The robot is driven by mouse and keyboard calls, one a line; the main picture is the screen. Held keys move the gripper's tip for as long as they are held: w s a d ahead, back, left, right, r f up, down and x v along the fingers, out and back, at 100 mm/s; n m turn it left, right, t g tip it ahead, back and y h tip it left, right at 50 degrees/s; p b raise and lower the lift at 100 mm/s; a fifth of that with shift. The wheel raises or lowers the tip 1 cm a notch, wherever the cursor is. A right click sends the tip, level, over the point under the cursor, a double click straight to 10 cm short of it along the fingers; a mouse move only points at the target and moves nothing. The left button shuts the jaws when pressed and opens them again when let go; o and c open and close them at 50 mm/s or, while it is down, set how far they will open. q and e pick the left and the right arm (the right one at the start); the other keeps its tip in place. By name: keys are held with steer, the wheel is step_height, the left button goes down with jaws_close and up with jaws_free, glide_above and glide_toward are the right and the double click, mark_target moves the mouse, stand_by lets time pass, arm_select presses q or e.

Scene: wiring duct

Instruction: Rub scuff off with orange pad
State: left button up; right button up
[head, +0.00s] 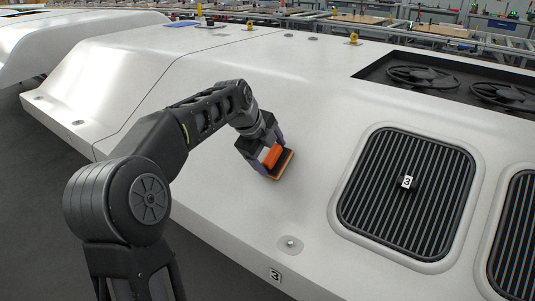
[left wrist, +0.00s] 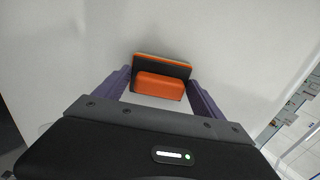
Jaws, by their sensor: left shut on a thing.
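My left gripper (head: 262,147) is shut on the orange pad (head: 271,157), above the sloping front side of the white housing (head: 240,185). The pad has an orange grip block and a dark backing with an orange edge; its dark plate is close to the white surface, but I cannot tell whether it touches. In the left wrist view, the pad (left wrist: 160,88) sits between the two purple fingers (left wrist: 160,95), with pale surface behind it. I cannot make out a scuff in either view; the arm and pad may cover it. My right gripper is not in view.
A dark slatted grille (head: 400,215) with a label marked 3 is right of the pad. Fans (head: 425,77) sit in a recess at the back right. A round fitting (head: 290,244) is on the lower slope. Yellow eyelets (head: 250,25) stand along the back. The white surface around the pad is clear.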

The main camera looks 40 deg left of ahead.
arm_select(q)
steer(key=shift+d+f, duration=0.1)
steer(key=shift+d, duration=1.2)
steer(key=shift+p+v, duration=0.5)
steer(key=shift+v, duration=1.45)
steer(key=shift+a, duration=0.1)
steer(key=shift+b+x, duration=0.65)
steer(key=shift+x, duration=0.45)
